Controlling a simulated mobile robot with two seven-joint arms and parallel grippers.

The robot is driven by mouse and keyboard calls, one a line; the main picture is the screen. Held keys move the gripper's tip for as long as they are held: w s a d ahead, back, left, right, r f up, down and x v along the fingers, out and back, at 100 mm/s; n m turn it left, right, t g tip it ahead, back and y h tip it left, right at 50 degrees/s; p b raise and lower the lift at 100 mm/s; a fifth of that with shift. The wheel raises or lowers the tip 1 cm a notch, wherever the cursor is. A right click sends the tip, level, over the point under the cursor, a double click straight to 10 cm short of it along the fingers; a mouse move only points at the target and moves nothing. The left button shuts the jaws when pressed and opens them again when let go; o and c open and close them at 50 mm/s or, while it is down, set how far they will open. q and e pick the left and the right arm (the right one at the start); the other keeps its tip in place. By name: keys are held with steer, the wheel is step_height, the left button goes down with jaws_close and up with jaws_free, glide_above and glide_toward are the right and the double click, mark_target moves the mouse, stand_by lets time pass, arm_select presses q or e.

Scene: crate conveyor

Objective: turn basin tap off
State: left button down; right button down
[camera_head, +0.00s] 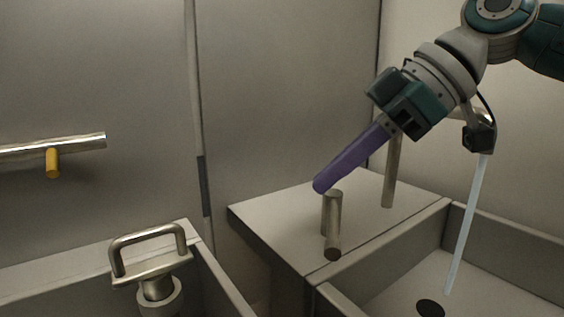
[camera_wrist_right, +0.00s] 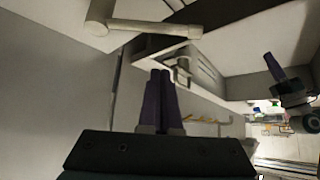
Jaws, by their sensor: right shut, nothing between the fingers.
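The basin (camera_head: 387,254) is at the lower right in the head view, with a dark drain. A pale water stream (camera_head: 464,222) runs down into it. The tap handle (camera_head: 333,222) is a short metal post with a stub lever angled toward the front, on the ledge left of the basin. A metal lever (camera_wrist_right: 150,27), likely the same handle, crosses the top of the wrist view. The spout post (camera_head: 391,172) stands behind it. My right gripper (camera_head: 319,186) is shut and empty, its purple fingertips beside the handle's top. Contact is unclear. My left gripper (camera_wrist_right: 273,66) shows only in the wrist view, its jaws unclear.
A metal bar with a yellow peg (camera_head: 53,163) is on the left wall. A loop-handled metal fitting (camera_head: 150,254) stands at the lower left by another trough. The ledge (camera_head: 275,218) around the tap handle is clear. Walls close in behind.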

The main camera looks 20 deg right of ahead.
mark_target(329, 226)
steer(key=x, duration=0.6)
steer(key=d, duration=0.1)
steer(key=s+d, duration=0.1)
steer(key=d, duration=0.1)
steer(key=shift+s+f, duration=0.15)
steer(key=shift+f, duration=0.25)
steer(key=shift+s+d, duration=0.15)
steer(key=shift+d, duration=0.1)
